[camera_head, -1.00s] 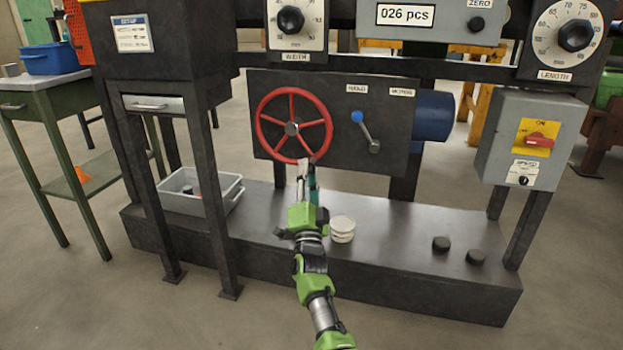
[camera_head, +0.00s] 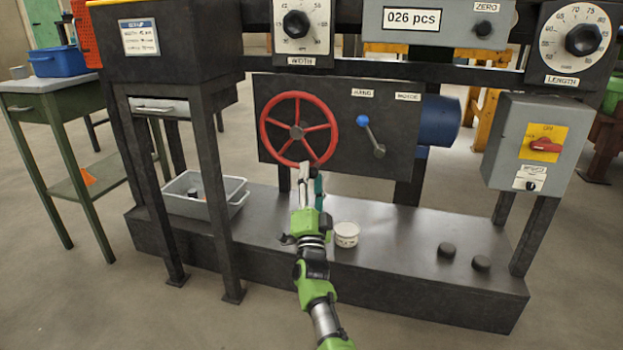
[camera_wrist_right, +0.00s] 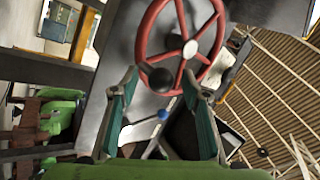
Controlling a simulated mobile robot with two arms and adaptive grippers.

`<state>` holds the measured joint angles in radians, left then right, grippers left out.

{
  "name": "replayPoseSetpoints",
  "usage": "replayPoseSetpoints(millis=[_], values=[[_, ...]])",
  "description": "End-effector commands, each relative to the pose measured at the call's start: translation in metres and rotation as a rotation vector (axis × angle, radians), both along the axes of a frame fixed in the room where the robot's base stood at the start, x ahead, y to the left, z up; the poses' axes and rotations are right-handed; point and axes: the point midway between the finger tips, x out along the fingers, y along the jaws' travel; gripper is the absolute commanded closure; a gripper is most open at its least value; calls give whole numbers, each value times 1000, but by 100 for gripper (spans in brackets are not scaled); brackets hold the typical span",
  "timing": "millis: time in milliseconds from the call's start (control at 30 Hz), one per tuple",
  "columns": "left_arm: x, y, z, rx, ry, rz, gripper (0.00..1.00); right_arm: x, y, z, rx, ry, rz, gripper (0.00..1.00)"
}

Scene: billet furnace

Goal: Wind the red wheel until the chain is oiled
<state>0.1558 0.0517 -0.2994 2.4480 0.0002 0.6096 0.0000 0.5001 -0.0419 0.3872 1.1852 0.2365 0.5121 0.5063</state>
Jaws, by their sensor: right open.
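The red wheel (camera_head: 333,127) is on the dark front panel of the machine, a five-spoked ring with a grey hub. It also shows in the right wrist view (camera_wrist_right: 142,35). A black knob (camera_wrist_right: 158,79) sits near its rim there, between my fingers. My right gripper (camera_head: 312,170) is just below the wheel's lower rim in the head view; it also shows in the wrist view (camera_wrist_right: 160,85). It is open, with fingers on both sides of the knob. Contact cannot be told. My left gripper is not in view. I see no chain.
A lever with a blue knob (camera_head: 362,121) tilts towards the left label, right of the wheel. A white tub (camera_head: 346,234) and two black pucks stand on the base ledge (camera_head: 400,240). A grey bin (camera_head: 173,202) is at left, a switch box (camera_head: 505,150) at right.

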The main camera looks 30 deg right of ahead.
Motion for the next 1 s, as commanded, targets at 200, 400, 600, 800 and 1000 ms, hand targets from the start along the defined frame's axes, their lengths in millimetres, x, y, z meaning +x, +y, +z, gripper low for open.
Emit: replayPoseSetpoints(millis=[200,400,600,800,1000], values=[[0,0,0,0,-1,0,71,-22,15,-18,2,4,1,58],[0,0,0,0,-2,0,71,-53,37,-39,1,4,2,58],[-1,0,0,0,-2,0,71,-76,52,-55,1,4,2,58],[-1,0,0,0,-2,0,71,-84,58,-59,1,1,2,58],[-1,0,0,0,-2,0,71,-84,58,-59,1,1,2,58]])
